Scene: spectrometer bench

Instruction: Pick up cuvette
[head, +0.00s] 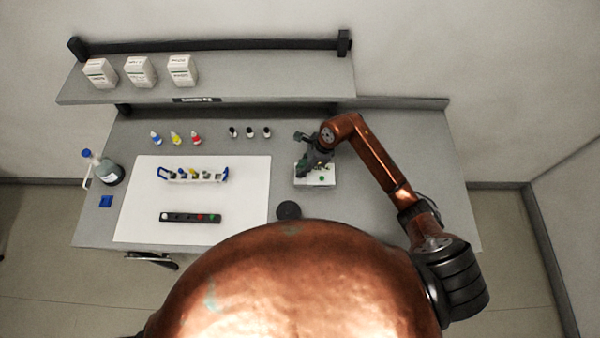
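My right gripper (307,170) reaches in from the right, pointing down over a small white block or tray (325,180) with green spots. Its fingers are dark and small, and I cannot tell whether they are open or hold anything. No cuvette can be made out for certain; one near the fingers would be hidden by the gripper. A white rack with blue ends (208,180) holds several small items with coloured tops on the white mat. A dark metal part at the table's front left edge may be my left gripper (160,260); its fingers are unclear.
A black strip with coloured dots (190,217) lies on the white mat (140,222). Small dropper bottles (176,138) and dark-capped vials (250,132) stand behind. A bottle (110,172) is at left. A shelf (230,85) with white boxes overhangs the back. The table's right side is clear.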

